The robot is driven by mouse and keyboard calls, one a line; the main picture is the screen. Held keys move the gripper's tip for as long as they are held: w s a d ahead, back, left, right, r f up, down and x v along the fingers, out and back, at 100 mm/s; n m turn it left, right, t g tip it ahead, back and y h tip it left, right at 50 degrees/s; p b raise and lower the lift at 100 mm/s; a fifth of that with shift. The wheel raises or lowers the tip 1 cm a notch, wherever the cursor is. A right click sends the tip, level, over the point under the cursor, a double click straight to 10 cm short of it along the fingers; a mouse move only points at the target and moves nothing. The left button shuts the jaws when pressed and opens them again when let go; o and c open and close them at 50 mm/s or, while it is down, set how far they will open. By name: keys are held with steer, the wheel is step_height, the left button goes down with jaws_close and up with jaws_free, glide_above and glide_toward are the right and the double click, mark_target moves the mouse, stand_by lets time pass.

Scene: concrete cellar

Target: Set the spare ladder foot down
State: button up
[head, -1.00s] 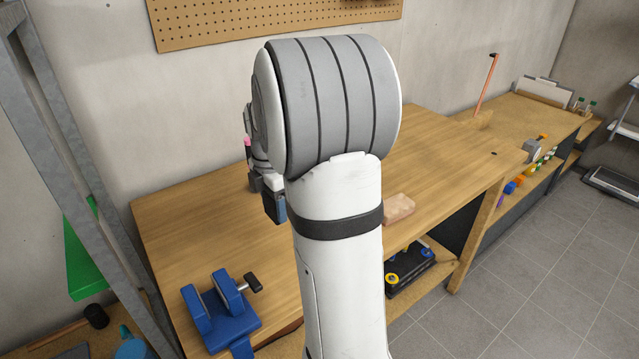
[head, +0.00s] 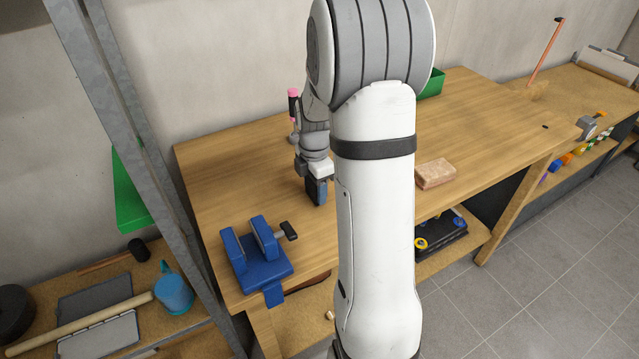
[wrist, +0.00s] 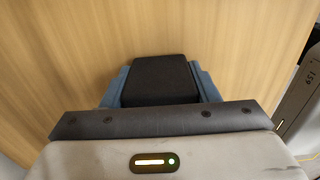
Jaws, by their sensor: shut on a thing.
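The spare ladder foot (wrist: 157,80) is a black block with a flat face in the wrist view, held between the blue fingers of my gripper (wrist: 160,88). My gripper is shut on it. In the head view my gripper (head: 317,190) points down over the wooden workbench (head: 235,190), to the right of and behind the blue vise. There the foot is mostly hidden by the fingers. The wrist view shows bare wood beyond the foot. I cannot tell whether the foot touches the bench top.
The blue vise (head: 262,270) stands at the bench's front left. A tan brick (head: 435,174) lies right of my arm. A green bin (head: 432,84) and a pink-topped tool (head: 293,103) stand behind. The bench top left of my gripper is clear.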

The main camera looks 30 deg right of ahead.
steer(key=o, duration=1)
steer(key=shift+o, duration=0.2)
step_height(320, 180, up, 11)
steer(key=shift+r, duration=0.5)
steer(key=shift+s+a+r, duration=0.2)
steer(key=shift+a, duration=0.05)
steer(key=s+a+m+t, duration=0.1)
steer(key=s+a+m, duration=0.5)
steer(key=s+m, duration=0.3)
steer(key=s+a+m+t, duration=0.1)
steer(key=s+a+m, duration=0.5)
steer(key=s+m, duration=0.3)
steer(key=shift+s+r+t, duration=0.2)
steer(key=shift+s+t, duration=0.2)
steer(key=shift+s, duration=0.05)
